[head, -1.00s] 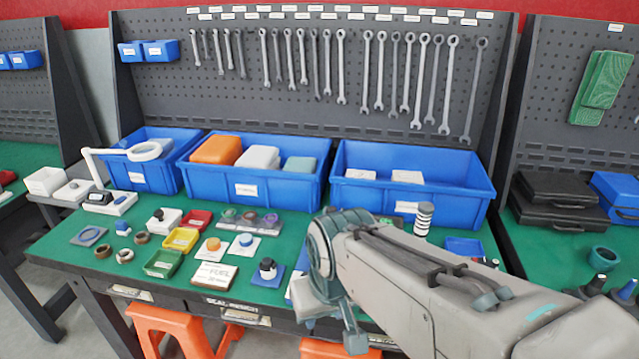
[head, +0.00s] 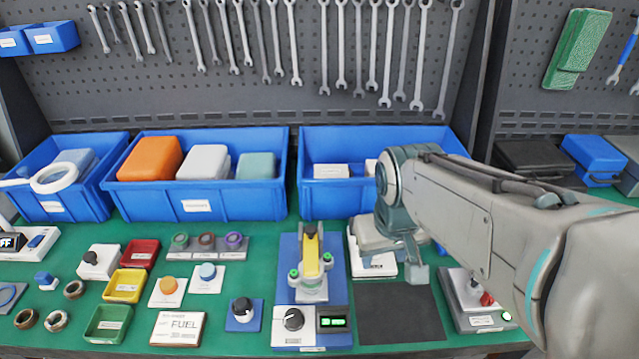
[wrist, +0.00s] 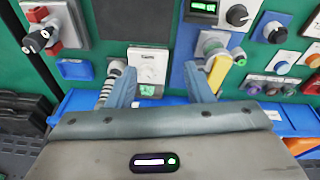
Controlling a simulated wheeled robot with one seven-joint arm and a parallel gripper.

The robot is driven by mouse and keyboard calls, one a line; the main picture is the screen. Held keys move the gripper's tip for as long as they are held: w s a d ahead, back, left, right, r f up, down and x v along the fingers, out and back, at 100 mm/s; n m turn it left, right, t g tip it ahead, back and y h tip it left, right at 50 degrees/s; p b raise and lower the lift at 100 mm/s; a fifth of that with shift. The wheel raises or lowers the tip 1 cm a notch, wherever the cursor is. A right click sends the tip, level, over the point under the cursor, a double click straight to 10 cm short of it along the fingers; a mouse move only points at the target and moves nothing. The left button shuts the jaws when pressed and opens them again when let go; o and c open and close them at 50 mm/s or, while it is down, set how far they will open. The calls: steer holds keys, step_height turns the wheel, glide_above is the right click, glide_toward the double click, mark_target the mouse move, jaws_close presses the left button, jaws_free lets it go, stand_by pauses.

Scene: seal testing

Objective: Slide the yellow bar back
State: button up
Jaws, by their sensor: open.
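The yellow bar (head: 311,255) stands lengthwise, front to back, on a grey fixture with green-capped knobs, mounted on a blue plate (head: 289,250). In the wrist view the yellow bar (wrist: 218,72) is right of centre, partly hidden by the fixture and just beyond my right-hand finger. My gripper (head: 395,262) is to the right of the bar in the head view, over a white instrument (head: 372,268). In the wrist view my gripper (wrist: 160,92) has its fingers wide apart with nothing held between them; I cannot tell if a finger touches the fixture.
A dial and green-lit display box (head: 310,322) sits in front of the fixture. A blue bin (head: 245,207) and another blue bin (head: 330,205) stand behind. A dark mat (head: 400,318) is bare at front right. A grey device with a red part (head: 480,305) is right of it.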

steer(key=w+a+r+n+g+p, duration=0.1)
steer(key=w+a+r+n+p, duration=0.35)
steer(key=w, duration=0.35)
steer(key=n+g+p, duration=0.1)
steer(key=n+p, duration=0.2)
steer(key=p, duration=0.1)
glide_toward(310, 228)
steer(key=f, duration=0.4)
steer(key=f+p, duration=0.1)
steer(key=f, duration=0.3)
steer(key=shift+w+d+f, duration=0.1)
steer(key=shift+w+f, duration=0.1)
steer(key=shift+f, duration=0.1)
